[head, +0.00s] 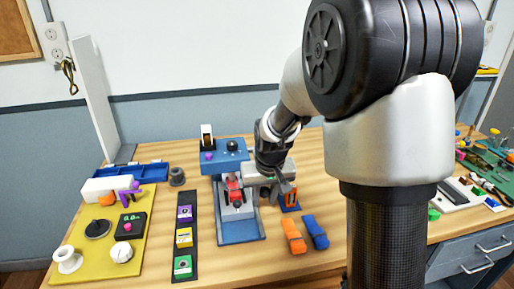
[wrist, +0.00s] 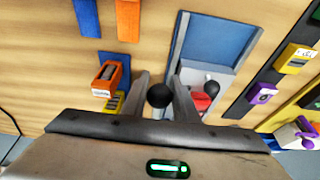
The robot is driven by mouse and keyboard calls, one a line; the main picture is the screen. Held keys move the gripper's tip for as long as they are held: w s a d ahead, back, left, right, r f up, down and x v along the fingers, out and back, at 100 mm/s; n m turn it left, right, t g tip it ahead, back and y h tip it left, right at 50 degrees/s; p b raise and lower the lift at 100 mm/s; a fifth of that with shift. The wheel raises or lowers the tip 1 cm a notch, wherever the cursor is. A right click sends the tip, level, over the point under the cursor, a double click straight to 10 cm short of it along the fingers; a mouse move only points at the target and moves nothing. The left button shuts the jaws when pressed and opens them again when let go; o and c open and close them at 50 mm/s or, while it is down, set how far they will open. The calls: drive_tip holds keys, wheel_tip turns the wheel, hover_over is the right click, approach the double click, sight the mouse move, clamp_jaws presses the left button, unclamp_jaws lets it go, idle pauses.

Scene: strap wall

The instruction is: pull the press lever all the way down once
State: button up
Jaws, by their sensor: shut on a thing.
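The blue and grey press (head: 228,158) stands on the wooden table, with its blue base plate (head: 240,229) toward the front and a red part (head: 233,190) in its middle. In the wrist view the base plate (wrist: 215,42) and red part (wrist: 201,102) lie right of my fingers. My gripper (wrist: 159,84) is shut on the lever's black ball knob (wrist: 159,95), which sits between the two fingers. In the head view my gripper (head: 284,186) is at the press's right side, and it hides the knob and most of the lever.
An orange block (head: 291,198) on a blue holder stands just right of the press. Orange and blue straps (head: 293,235) lie in front of it. A dark strip with purple, yellow and green blocks (head: 183,238) lies left. A yellow mat (head: 75,225) with several items is further left.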

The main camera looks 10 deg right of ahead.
sight(265, 188)
drive_tip(key=shift+w+p+v, duration=0.2)
drive_tip(key=shift+p+v, duration=0.55)
drive_tip(key=shift+v, duration=0.3)
drive_tip(key=shift+w+p+v, duration=0.2)
drive_tip(key=shift+p+v, duration=0.5)
drive_tip(key=shift+v, duration=0.35)
drive_tip(key=r+p, duration=0.3)
drive_tip(key=r, duration=0.1)
drive_tip(key=shift+w+r, duration=0.1)
drive_tip(key=shift+w, duration=0.2)
drive_tip(key=shift+w+r+p, duration=0.3)
drive_tip(key=shift+r+p, duration=0.3)
drive_tip(key=shift+r, duration=0.15)
drive_tip(key=shift+w+r+p, duration=0.3)
drive_tip(key=shift+r+p, duration=0.25)
drive_tip(key=shift+r, duration=0.25)
drive_tip(key=o, duration=0.7)
drive_tip(key=shift+p+v, duration=2.05)
drive_tip(key=shift+v, duration=1.35)
